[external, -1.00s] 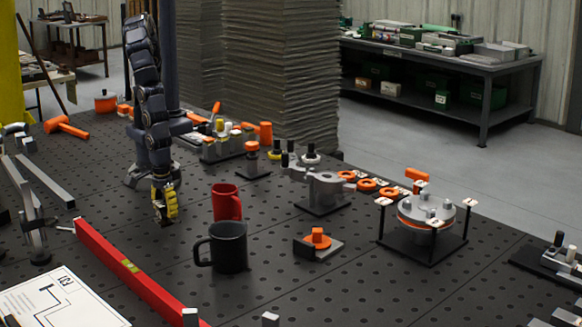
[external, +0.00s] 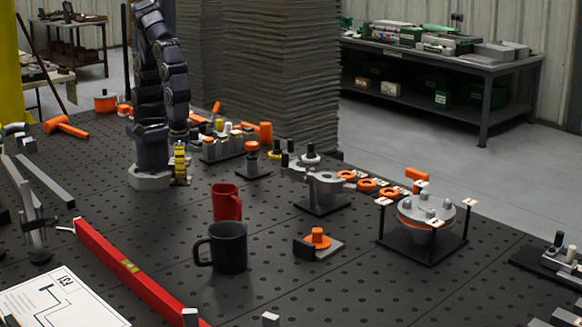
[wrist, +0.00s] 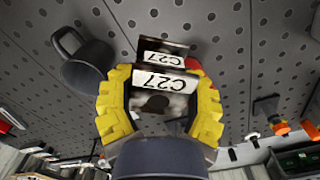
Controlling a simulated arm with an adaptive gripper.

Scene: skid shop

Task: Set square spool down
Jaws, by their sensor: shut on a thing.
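The square spool (wrist: 165,83) has pale square end plates marked "C27" and a dark middle. My gripper (wrist: 160,105) is shut on it, with one yellow finger on each side. In the external view my gripper (external: 180,165) points down close to my base, behind the red mug. The spool is too small and dark there to make out clearly. I cannot tell whether it touches the table.
A black mug (external: 228,247) and a red mug (external: 226,203) stand on the perforated black table (external: 150,235). The black mug also shows in the wrist view (wrist: 88,65). A rack (external: 222,150) of tools stands right of my arm. A red level (external: 130,268) lies front left.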

